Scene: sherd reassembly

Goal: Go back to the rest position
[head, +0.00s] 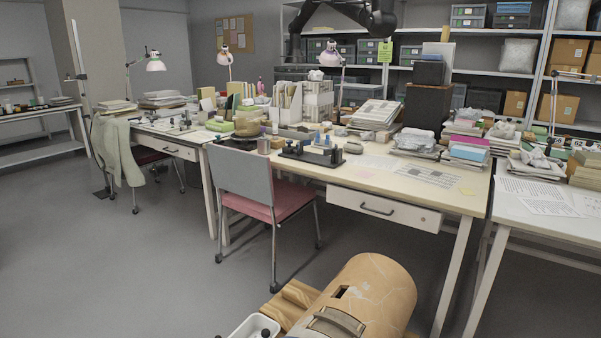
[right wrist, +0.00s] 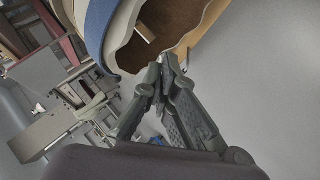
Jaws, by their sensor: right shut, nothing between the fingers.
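My right gripper (right wrist: 160,74) shows in the right wrist view with its fingertips together and nothing between them. It is just below the jagged open edge of a large vessel (right wrist: 100,22), apart from it or close to it; I cannot tell whether they touch. The vessel has a blue and cream outside and a brown hollow inside. In the head view a big tan vessel (head: 378,292) lies at the bottom, cut off by the frame, with a small dark hole and a grey-brown strap-like piece on it. My left gripper is in neither view.
Wooden supports (head: 290,304) and a white tray (head: 246,327) with a dark round object are beside the tan vessel. A grey-and-pink chair (head: 262,190) stands before a crowded worktable (head: 440,194). Another table (head: 510,212) is at right. The grey floor at left is clear.

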